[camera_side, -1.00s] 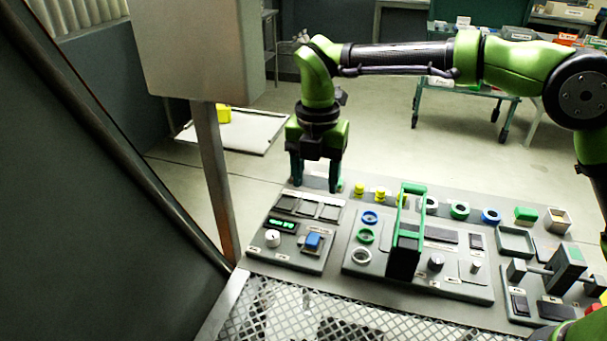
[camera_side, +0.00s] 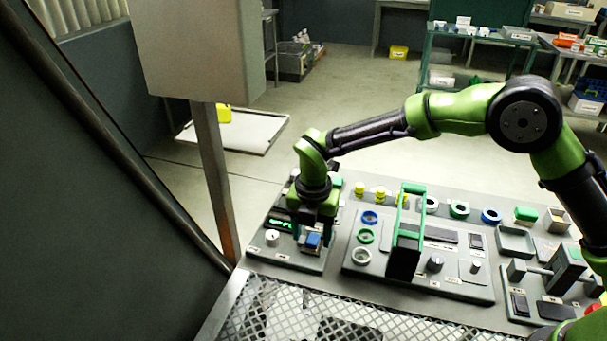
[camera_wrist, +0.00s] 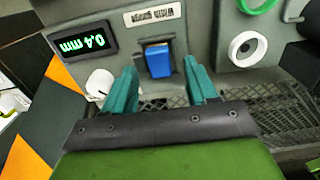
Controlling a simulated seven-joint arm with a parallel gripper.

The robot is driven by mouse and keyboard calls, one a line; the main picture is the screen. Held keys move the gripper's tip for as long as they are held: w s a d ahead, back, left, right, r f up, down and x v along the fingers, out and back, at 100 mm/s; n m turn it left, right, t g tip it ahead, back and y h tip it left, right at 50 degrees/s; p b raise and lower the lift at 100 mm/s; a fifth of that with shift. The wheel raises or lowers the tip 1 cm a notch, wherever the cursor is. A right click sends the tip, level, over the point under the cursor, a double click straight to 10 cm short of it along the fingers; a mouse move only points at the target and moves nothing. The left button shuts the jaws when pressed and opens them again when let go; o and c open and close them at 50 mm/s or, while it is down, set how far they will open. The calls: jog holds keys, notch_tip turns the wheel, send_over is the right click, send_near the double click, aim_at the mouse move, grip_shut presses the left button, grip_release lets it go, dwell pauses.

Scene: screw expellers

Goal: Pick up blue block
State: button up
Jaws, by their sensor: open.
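The blue block (camera_side: 313,240) sits in a dark square socket on the left grey panel (camera_side: 283,256). In the wrist view the blue block (camera_wrist: 158,60) shows between and a little beyond my fingertips. My gripper (camera_side: 312,238) is open, pointing down over the block, with one finger on each side of it. In the wrist view the teal fingers of my gripper (camera_wrist: 160,70) stand apart with gaps to the block. I cannot tell how far the fingertips are above the panel.
A white knob (camera_side: 272,237) and a green-lit display (camera_wrist: 83,41) reading 0.4 mm are left of the block. A black box with a green handle (camera_side: 405,250) stands on the middle panel to the right. Colored rings (camera_side: 366,236) lie beside it. Metal mesh (camera_side: 290,310) is in front.

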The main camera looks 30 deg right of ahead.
aim_at(312, 240)
jog(key=shift+f, duration=0.55)
grip_shut()
notch_tip(312, 240, up, 9)
jog(key=s+d+r+m, duration=0.2)
jog(key=s+d+m, duration=0.1)
jog(key=d+m, duration=0.4)
jog(key=s+d+r+m, duration=0.2)
jog(key=s+d+m, duration=0.1)
jog(key=d+m, duration=0.5)
jog(key=s+d+r+m, duration=0.3)
jog(key=d+m, duration=0.5)
jog(key=m, duration=0.4)
jog(key=shift+d, duration=0.1)
